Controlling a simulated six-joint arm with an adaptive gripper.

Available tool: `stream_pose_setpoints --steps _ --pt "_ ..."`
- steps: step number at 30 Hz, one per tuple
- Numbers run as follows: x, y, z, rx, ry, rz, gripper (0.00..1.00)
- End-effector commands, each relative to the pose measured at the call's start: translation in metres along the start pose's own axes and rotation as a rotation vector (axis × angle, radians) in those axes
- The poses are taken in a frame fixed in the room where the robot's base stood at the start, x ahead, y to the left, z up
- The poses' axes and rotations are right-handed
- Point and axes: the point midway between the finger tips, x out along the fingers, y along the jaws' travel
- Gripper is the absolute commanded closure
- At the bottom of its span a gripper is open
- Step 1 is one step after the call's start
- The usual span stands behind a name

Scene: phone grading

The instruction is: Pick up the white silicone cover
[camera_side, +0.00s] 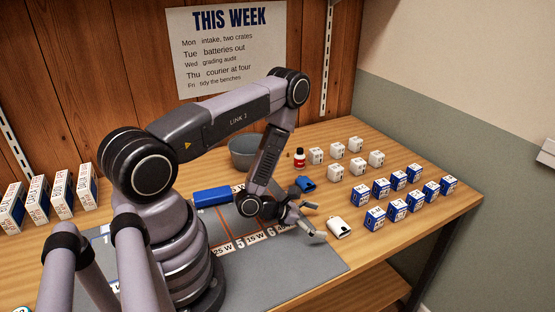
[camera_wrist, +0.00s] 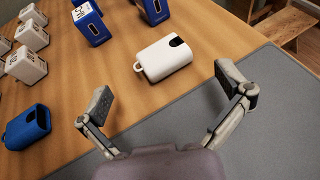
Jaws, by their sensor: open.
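The white silicone cover (camera_side: 339,228) lies on the wooden bench just to the right of my gripper (camera_side: 310,222) in the side view. In the wrist view the white cover (camera_wrist: 166,60) lies flat, with a dark opening at its upper right end and a small loop at its left end. My gripper (camera_wrist: 170,95) is open and empty there. Its two fingers are spread apart, with the cover beyond the fingertips and not touched by them.
A blue cover (camera_wrist: 27,127) lies on the left in the wrist view. Several white boxes (camera_side: 337,150) and blue boxes (camera_side: 375,218) stand in rows at the right. A grey bowl (camera_side: 243,153), a small red bottle (camera_side: 299,159) and a grey mat (camera_side: 290,262) are also on the bench.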

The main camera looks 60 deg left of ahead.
Motion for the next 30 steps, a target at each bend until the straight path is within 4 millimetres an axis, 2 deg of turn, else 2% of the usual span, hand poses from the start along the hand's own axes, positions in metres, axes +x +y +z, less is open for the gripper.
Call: stream_pose_setpoints --steps 5,12,21,23,30 --pt "0.015 -0.001 0.001 0.002 -0.002 -0.002 0.00" --pt "0.050 -0.001 0.002 0.002 -0.003 -0.003 0.00" --pt "0.057 0.000 0.002 -0.001 0.000 -0.001 0.00" --pt "0.057 0.000 0.002 -0.001 0.000 -0.001 0.05" --pt "0.057 0.000 0.002 -0.001 0.000 -0.001 0.37"
